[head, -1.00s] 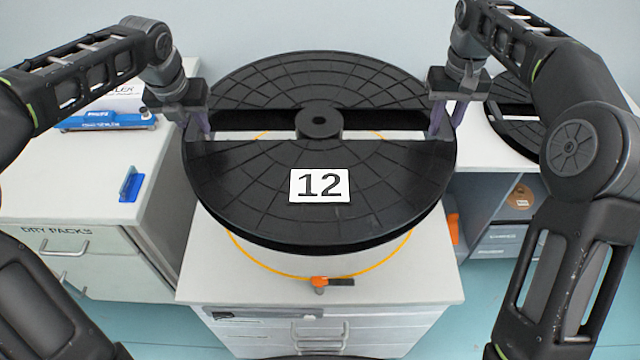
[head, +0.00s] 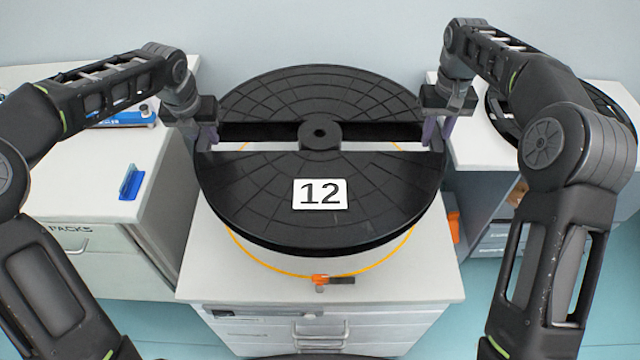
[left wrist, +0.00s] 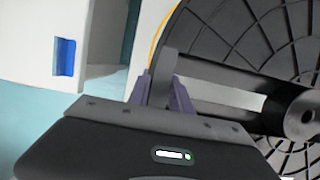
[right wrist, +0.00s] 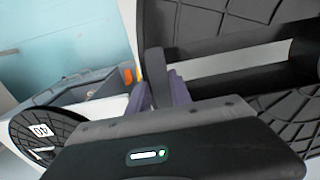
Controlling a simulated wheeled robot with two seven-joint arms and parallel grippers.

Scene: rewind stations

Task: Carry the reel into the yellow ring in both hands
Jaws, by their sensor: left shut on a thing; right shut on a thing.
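The black reel (head: 318,222), a wide spoked disc with a hub and a white label "12", is level over the white cabinet top in the head view. My left gripper (head: 207,138) is shut on its left rim beside the cross slot. My right gripper (head: 435,132) is shut on its right rim. The reel also shows in the left wrist view (left wrist: 240,32) and the right wrist view (right wrist: 215,25). The yellow ring (head: 318,279) is on the cabinet top beneath the reel, mostly hidden. Its front arc shows nearer me than the reel's front edge, and the reel appears above it.
An orange-and-black clamp-like piece (head: 330,280) sits at the ring's front. A left counter (head: 70,190) carries a blue holder (head: 131,182). Another black reel (head: 600,105) lies on the right counter.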

